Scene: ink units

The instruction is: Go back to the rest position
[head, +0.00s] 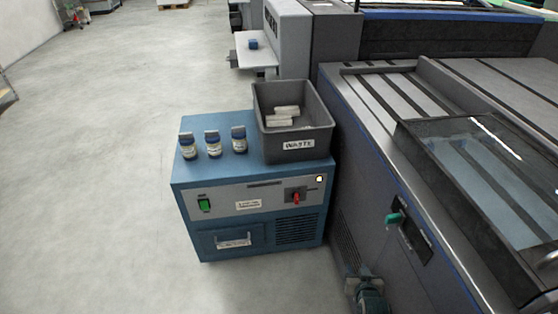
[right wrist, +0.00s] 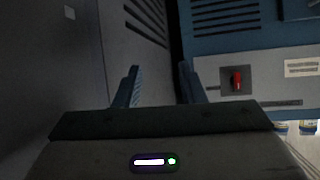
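My right gripper (head: 359,274) is low at the bottom of the head view, in front of the gap between the blue cabinet and the grey machine. In the right wrist view its two fingers (right wrist: 160,84) stand apart with nothing between them. That view is upside down and shows the cabinet front with its red switch (right wrist: 237,80) beyond the fingers. My left gripper is in neither view.
The grey machine (head: 372,160) with a teal handle (head: 395,218) stands at right. The floor (head: 90,180) at left is clear.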

